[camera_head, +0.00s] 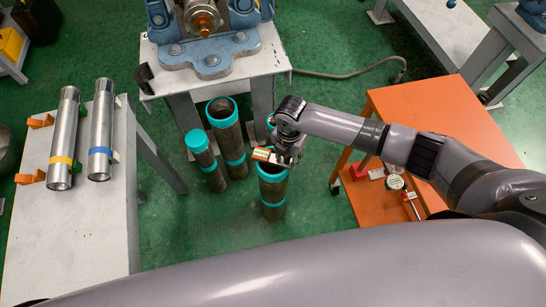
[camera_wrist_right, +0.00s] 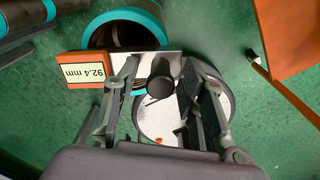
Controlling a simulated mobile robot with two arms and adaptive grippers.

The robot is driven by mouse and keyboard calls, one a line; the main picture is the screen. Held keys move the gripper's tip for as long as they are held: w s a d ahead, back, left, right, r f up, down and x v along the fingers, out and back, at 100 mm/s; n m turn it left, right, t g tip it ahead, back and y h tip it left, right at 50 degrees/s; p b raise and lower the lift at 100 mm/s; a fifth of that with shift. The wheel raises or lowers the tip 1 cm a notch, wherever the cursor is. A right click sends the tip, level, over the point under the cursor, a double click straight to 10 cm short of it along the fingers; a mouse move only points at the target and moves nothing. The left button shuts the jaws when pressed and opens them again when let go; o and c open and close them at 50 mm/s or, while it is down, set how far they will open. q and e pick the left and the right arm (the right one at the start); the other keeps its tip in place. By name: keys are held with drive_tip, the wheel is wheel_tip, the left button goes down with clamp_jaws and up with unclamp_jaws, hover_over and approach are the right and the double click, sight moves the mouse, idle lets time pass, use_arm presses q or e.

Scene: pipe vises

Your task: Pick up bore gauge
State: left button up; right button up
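The bore gauge appears to be the tool with an orange housing (camera_head: 262,154) and a display reading 92.4 mm. In the right wrist view, its housing (camera_wrist_right: 85,70) sits left of the fingers, with a metal plate and a dark round grip running between them. My right gripper (camera_head: 288,152) seems shut on this gauge and holds it in the air above an upright dark pipe with teal bands (camera_head: 272,190). Its fingers (camera_wrist_right: 160,85) partly hide the gauge, so the exact contact is unclear. My left gripper is not in view.
Two more teal-banded pipes stand near a blue vise (camera_head: 210,55) on a white table. Two silver pipes (camera_head: 65,140) lie on a table at left.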

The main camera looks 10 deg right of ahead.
clamp_jaws()
drive_tip(key=shift+w, duration=0.1)
idle(0.5)
